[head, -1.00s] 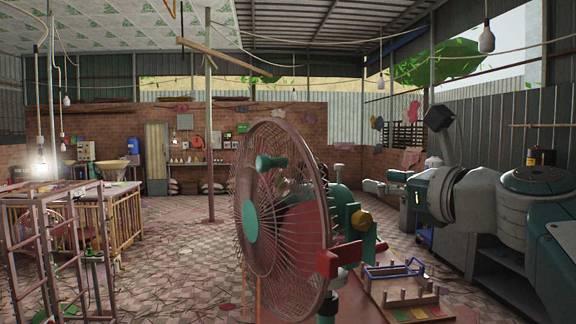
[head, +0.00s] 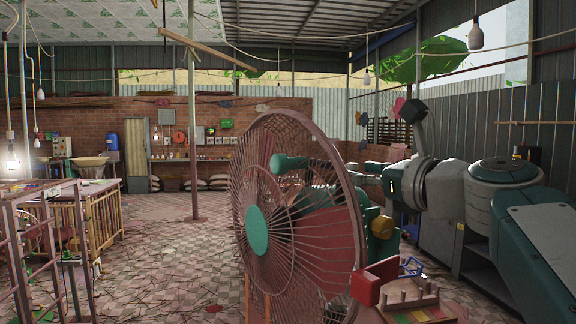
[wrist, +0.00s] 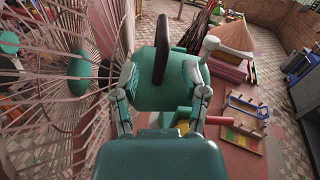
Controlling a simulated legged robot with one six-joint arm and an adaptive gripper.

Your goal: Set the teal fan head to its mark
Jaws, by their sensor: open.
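The teal fan head has a teal hub (head: 257,229) and a large pinkish wire cage (head: 318,125). It stands in the middle foreground of the head view, facing left and partly toward me. The cage fills the left of the wrist view, with the hub (wrist: 80,64) behind wires. My gripper (wrist: 165,88) is open, its fingers either side of a rounded teal housing (wrist: 160,90) with an upright dark bar (wrist: 162,48). I cannot tell whether the fingers touch it. In the head view the cage largely hides my gripper. I cannot make out the mark.
A red block (head: 375,283) and a pegged wooden rack (head: 408,300) are right of the fan; the rack also shows in the wrist view (wrist: 240,125). A pink post (head: 194,190) stands behind. Racks (head: 35,250) stand at left. Tiled floor (head: 160,260) is open between.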

